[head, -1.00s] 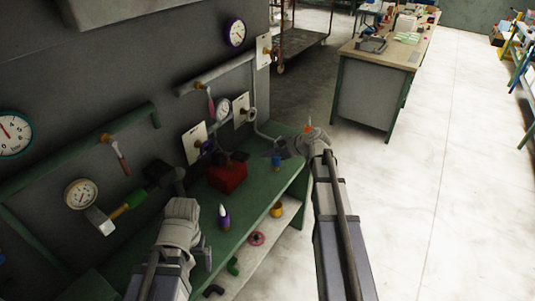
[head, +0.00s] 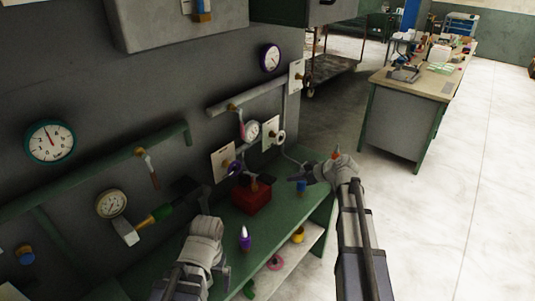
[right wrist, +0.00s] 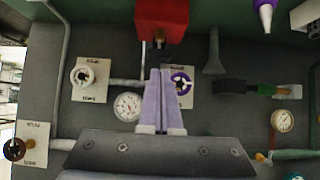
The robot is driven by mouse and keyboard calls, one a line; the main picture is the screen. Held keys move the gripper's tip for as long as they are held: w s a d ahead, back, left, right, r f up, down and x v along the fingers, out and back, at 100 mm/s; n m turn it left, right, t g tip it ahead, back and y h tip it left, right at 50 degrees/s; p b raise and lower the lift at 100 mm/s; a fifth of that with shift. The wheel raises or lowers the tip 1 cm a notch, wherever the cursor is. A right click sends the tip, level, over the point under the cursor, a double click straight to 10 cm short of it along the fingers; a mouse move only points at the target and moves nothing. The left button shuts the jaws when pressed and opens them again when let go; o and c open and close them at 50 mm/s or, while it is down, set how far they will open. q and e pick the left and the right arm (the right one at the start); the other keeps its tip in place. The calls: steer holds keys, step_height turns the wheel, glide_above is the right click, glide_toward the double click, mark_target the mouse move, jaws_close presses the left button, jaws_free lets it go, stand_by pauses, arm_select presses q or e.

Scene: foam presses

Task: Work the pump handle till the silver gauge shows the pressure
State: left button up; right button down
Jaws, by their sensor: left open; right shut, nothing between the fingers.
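A red box-shaped unit (head: 250,198) with a dark bar on top, apparently the pump, stands on the green bench; its red body also shows at the top of the right wrist view (right wrist: 160,20). A small silver-rimmed gauge (head: 251,131) hangs on the wall behind it and shows in the right wrist view (right wrist: 128,106); its reading is too small to tell. My right gripper (head: 300,179) is shut and empty, to the right of the red unit and apart from it. Its purple fingers (right wrist: 161,72) are together. My left gripper (head: 224,272) is open, low over the bench's front left.
Other gauges are teal-rimmed (head: 50,143), cream-faced (head: 111,204) and purple-rimmed (head: 271,57). Valve wheels and pipes line the wall. The floor at right is clear.

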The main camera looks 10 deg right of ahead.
arm_select(q)
step_height(320, 180, up, 12)
steer(key=p, duration=1.1)
steer(key=shift+r, duration=0.15)
arm_select(e)
steer(key=w+a+r+g+h, duration=0.1)
steer(key=w+a+r+g, duration=0.1)
steer(key=r, duration=0.6)
steer(key=shift+w+a+h, duration=0.4)
steer(key=shift+w+a, duration=0.15)
steer(key=shift+w, duration=0.65)
steer(key=b, duration=0.9)
glide_above(266, 177)
steer(key=s, duration=0.1)
steer(key=f, duration=0.6)
steer(key=d+f, duration=0.1)
steer(key=f, duration=0.2)
steer(key=shift+s+d+f+b, duration=0.1)
steer(key=shift+s+f+b, duration=0.05)
steer(key=shift+f+b, duration=0.35)
steer(key=shift+s+d+f+b, duration=0.1)
steer(key=shift+s+f+b, duration=0.05)
steer(key=shift+f+b, duration=0.3)
arm_select(q)
step_height(266, 177, down, 12)
steer(key=shift+b, duration=0.35)
arm_select(e)
steer(key=shift+s+f, duration=0.1)
steer(key=shift+f, duration=0.35)
